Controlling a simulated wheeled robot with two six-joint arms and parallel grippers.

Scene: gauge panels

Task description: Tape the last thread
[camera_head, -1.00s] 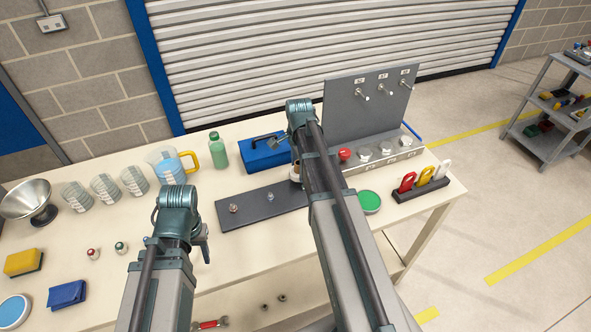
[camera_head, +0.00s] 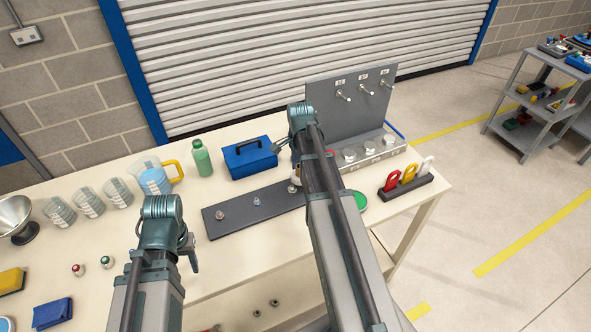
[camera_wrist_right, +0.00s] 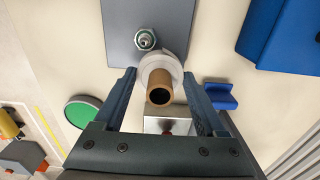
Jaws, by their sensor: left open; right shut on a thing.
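My right gripper (camera_wrist_right: 159,80) is shut on a tape roll (camera_wrist_right: 176,63) with white tape and a brown core. In the right wrist view the roll is right by a metal threaded fitting (camera_wrist_right: 145,38) on the dark grey plate (camera_wrist_right: 180,18); I cannot tell whether they touch. My left gripper (camera_head: 192,262) is open and empty, left of the plate over the table's front.
A blue box (camera_head: 250,160) and a green bottle (camera_head: 202,160) stand behind the plate. A grey panel (camera_head: 325,110) rises at the back right. A rack with coloured clips (camera_head: 408,188) and a green disc (camera_head: 359,201) lie right of my right arm. Jars and a pitcher stand left.

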